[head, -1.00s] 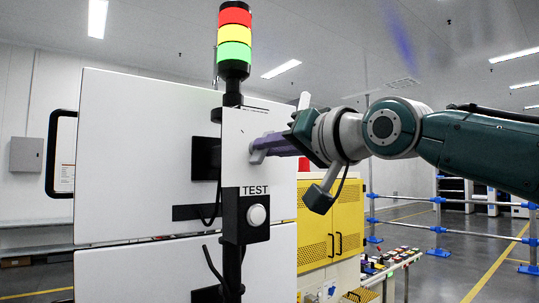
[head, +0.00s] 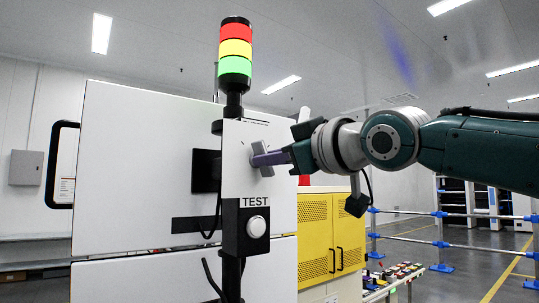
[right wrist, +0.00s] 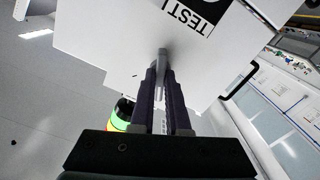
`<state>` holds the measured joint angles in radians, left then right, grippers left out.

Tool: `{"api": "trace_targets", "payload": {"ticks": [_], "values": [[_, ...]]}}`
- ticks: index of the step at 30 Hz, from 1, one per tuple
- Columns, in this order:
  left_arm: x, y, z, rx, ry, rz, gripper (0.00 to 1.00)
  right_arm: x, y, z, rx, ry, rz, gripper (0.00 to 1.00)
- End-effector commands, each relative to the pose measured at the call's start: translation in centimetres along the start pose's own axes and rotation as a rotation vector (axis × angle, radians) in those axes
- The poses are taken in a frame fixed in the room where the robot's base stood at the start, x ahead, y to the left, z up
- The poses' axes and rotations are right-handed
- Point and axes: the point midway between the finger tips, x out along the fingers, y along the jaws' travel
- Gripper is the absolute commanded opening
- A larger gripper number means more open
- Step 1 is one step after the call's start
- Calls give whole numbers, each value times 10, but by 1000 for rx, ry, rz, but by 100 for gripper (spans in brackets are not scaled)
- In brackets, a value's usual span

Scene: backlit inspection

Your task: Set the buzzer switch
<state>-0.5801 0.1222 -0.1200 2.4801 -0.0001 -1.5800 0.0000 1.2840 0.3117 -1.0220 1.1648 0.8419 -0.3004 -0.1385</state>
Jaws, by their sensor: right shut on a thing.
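The buzzer switch is a grey knob (head: 262,158) on the white panel (head: 238,135) of the post under the signal tower. In the right wrist view the knob (right wrist: 161,62) stands between the purple fingertips. My right gripper (head: 258,159) reaches in from the right and is shut on the knob. The fingers hide part of the knob, and the dial marks around it are too small to read. My left gripper is in neither view.
A signal tower (head: 235,55) in red, yellow and green stands above the panel. A TEST box with a white round button (head: 256,227) is just below. A large white cabinet (head: 135,165) stands behind, with a yellow cabinet (head: 333,235) at right.

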Motion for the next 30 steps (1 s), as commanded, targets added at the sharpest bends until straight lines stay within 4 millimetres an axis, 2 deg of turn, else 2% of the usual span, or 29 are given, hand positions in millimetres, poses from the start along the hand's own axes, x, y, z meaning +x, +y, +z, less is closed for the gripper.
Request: {"api": "trace_targets", "payload": {"ticks": [6, 15, 30], "values": [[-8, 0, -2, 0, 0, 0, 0, 0, 1, -1, -177, -1, 0, 0], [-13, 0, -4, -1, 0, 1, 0, 0, 0, 0, -336, -1, 0, 0], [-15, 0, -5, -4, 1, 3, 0, 0, 0, 0, -398, -1, 0, 0]]}}
